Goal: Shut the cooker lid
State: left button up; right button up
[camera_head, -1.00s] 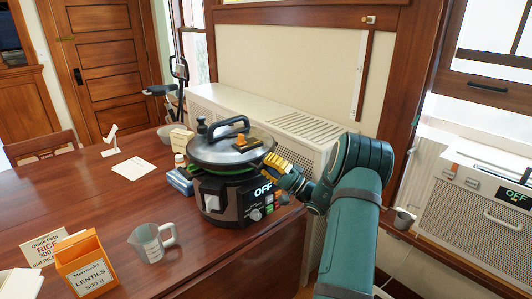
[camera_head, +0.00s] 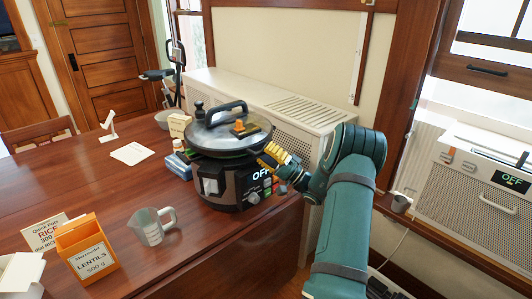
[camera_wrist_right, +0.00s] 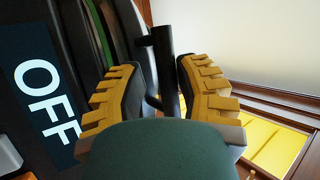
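The cooker (camera_head: 225,190) is a round dark pot with a grey front and an OFF display, standing near the table's right edge. Its glass lid (camera_head: 212,139) lies over the pot, with an arched black handle and an orange knob on top. Whether the lid is fully seated cannot be told. My right gripper (camera_head: 268,159) has its yellow fingers at the lid's right edge. In the right wrist view, the fingers (camera_wrist_right: 163,80) stand on both sides of a black bar (camera_wrist_right: 164,70), close to it. Whether they grip it is unclear. My left gripper is not in view.
On the wooden table (camera_head: 95,190) stand a measuring cup (camera_head: 150,227), an orange lentils box (camera_head: 87,249) and a rice packet (camera_head: 45,232). Small containers stand left of the cooker. A white radiator cover (camera_head: 285,112) is behind it.

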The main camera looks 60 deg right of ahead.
jog(key=shift+r, duration=0.1)
jog(key=v, duration=1.2)
dwell(0.4)
